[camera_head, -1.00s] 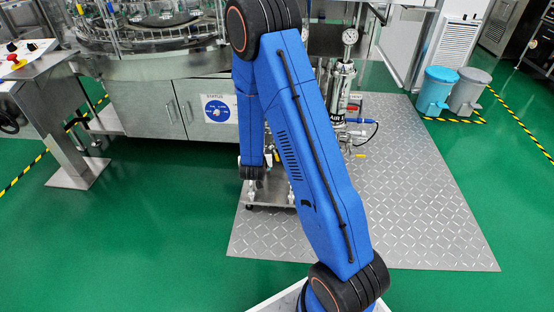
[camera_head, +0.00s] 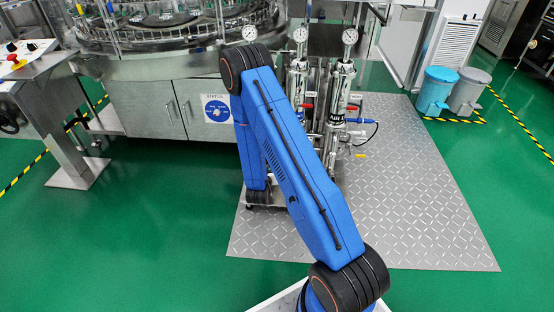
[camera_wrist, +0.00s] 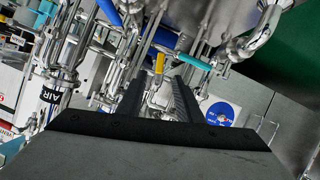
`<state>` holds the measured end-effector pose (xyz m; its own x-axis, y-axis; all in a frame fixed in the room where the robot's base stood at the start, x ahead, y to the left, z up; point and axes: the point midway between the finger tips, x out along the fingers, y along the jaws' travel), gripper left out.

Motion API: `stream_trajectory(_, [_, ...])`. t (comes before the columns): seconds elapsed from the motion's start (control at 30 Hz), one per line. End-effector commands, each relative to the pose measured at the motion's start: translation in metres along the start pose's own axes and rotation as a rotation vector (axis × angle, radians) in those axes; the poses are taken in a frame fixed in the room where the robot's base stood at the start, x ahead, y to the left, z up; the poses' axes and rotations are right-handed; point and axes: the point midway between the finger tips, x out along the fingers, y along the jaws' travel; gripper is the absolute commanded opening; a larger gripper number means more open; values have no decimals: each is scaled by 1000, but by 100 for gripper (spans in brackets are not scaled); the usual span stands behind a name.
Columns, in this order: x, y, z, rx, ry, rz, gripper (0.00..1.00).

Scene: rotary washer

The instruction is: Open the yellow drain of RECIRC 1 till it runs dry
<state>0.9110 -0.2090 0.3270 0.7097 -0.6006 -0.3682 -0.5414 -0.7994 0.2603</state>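In the wrist view a small yellow valve handle (camera_wrist: 159,63) shows just beyond and between the two dark fingers of my gripper (camera_wrist: 160,92). The fingers are apart, and I see nothing held between them. Whether they touch the yellow handle I cannot tell. A teal handle (camera_wrist: 193,62) is just right of it and a blue handle (camera_wrist: 164,39) is above it. No RECIRC 1 label is readable, and no water flow can be made out. In the head view my gripper is hidden behind my blue arm. Another yellow handle (camera_head: 360,156) sits low at the right.
Steel filter housings (camera_head: 337,95) with gauges stand on a skid over the checkered plate (camera_head: 420,215). A housing marked AIR (camera_wrist: 52,95) is at left in the wrist view. Pipes crowd the fingers. A steel cabinet (camera_head: 155,108) stands at left; green floor is clear in front.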

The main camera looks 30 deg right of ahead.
Motion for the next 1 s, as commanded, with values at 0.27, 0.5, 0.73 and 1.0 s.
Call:
stream_trajectory(0.27, [50,1,0,1,0,2,33])
stream_trajectory(0.5, [92,0,0,1,-1,1,33])
stream_trajectory(0.73, [124,0,0,1,-1,0,33])
stream_trajectory(1.0, [138,0,1,-1,-2,-1,33])
